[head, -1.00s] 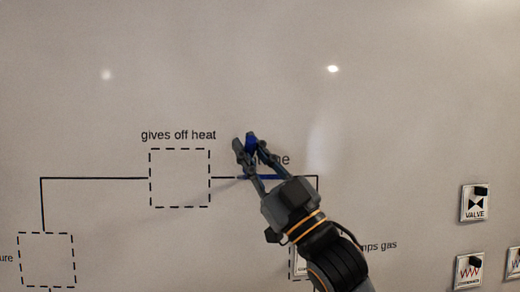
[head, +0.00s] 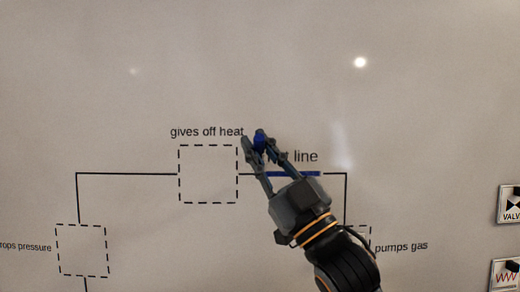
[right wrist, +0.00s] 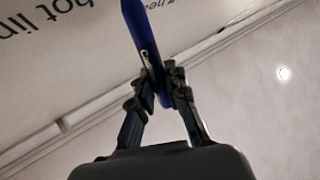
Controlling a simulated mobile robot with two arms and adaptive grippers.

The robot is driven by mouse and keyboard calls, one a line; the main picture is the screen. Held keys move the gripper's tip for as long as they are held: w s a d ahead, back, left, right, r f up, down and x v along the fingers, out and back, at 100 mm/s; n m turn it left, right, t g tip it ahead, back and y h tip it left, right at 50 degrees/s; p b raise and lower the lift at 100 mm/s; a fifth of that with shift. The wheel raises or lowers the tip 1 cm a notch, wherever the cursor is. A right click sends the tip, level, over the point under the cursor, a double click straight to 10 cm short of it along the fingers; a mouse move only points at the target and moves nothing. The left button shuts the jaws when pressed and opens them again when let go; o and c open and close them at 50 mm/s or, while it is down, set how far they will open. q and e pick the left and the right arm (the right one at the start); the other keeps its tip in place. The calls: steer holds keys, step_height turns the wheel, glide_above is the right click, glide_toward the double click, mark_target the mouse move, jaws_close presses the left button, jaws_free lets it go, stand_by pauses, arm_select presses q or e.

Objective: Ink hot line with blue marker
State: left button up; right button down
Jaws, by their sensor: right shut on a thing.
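My right gripper (head: 256,143) is shut on the blue marker (head: 259,139), in front of the whiteboard. In the right wrist view the marker (right wrist: 144,45) stands out between the fingers (right wrist: 158,90). Whether its tip touches the board is hidden. The hot line is the top line between the "gives off heat" box (head: 208,174) and the right corner. A blue stroke (head: 293,174) covers much of it, with black at both ends. The fingers hide part of the line and of its "hot line" label (head: 303,157). My left gripper is not in view.
A dashed box (head: 82,251) labelled for pressure is at lower left. My arm partly hides the "pumps gas" box (head: 364,232). A VALVE card (head: 511,204) and another card (head: 506,275) are at the right edge. The upper board is clear.

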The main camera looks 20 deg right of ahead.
steer(key=shift+s+a, duration=0.2)
steer(key=shift+s, duration=0.6)
steer(key=shift+s+a, duration=0.25)
steer(key=shift+s, duration=0.5)
steer(key=shift+s+a, duration=0.2)
steer(key=shift+s, duration=0.6)
steer(key=s, duration=0.1)
steer(key=s+a, duration=0.1)
steer(key=s, duration=0.1)
steer(key=shift+p, duration=0.35)
